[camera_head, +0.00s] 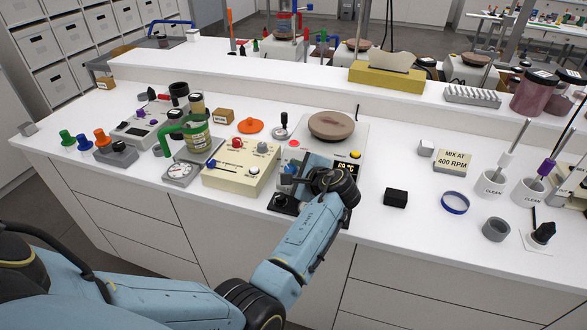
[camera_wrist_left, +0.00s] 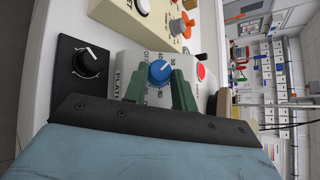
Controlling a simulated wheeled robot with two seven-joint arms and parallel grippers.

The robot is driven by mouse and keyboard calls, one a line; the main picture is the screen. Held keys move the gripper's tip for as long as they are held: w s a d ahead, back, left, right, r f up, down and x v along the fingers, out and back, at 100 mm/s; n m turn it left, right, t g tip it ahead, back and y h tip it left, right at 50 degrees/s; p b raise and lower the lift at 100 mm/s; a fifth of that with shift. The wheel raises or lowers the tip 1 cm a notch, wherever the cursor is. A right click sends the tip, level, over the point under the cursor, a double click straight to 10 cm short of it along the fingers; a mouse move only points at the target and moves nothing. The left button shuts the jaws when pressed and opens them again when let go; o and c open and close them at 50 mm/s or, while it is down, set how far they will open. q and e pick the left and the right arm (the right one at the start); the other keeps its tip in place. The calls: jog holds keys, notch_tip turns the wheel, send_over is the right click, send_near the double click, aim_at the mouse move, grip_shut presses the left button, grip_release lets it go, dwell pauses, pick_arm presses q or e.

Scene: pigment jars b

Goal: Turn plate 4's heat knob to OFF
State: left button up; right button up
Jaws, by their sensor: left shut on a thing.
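A blue knob (camera_wrist_left: 160,72) with a white pointer line sits there, ringed by small scale marks. The line slants toward the upper right of the picture; I cannot read its exact setting. My left gripper (camera_wrist_left: 160,85) has its green fingers on either side of this knob, shut on it. In the head view my left wrist hides much of the hotplate's front. My right gripper is not in view.
A red button (camera_wrist_left: 201,72) is close beside one finger. A black box with a knob (camera_wrist_left: 82,62) is on the other side. A cream control box (camera_head: 240,170) stands left of the hotplate, and a small black block (camera_head: 396,198) lies to the right.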

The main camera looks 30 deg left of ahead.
pick_arm(q)
jog(key=n+g, duration=0.1)
jog(key=n+g+h+p, duration=0.1)
jog(key=r+n+g+p, duration=0.1)
jog(key=n, duration=0.1)
jog(key=shift+w+a+h, duration=0.1)
jog(key=shift+w+h, duration=0.2)
jog(key=shift+h, duration=0.1)
jog(key=n+g+h+p, duration=0.1)
jog(key=n+h+p, duration=0.1)
jog(key=n, duration=0.1)
jog(key=shift+w+a+r+g, duration=0.15)
jog(key=shift+a+g, duration=0.05)
jog(key=shift+g, duration=0.2)
jog(key=n+h+p, duration=0.1)
jog(key=n+g+h+p, duration=0.1)
jog(key=n, duration=0.1)
jog(key=shift+a+r+n+h+p, duration=0.1)
jog(key=shift+a+n+h+p, duration=0.2)
jog(key=shift+h+p, duration=0.1)
jog(key=shift+a+n+h+p, duration=0.15)
jog(key=shift+n+h+p, duration=0.45)
jog(key=shift+n+h, duration=0.4)
jog(key=o, duration=1)
jog(key=shift+w, duration=0.1)
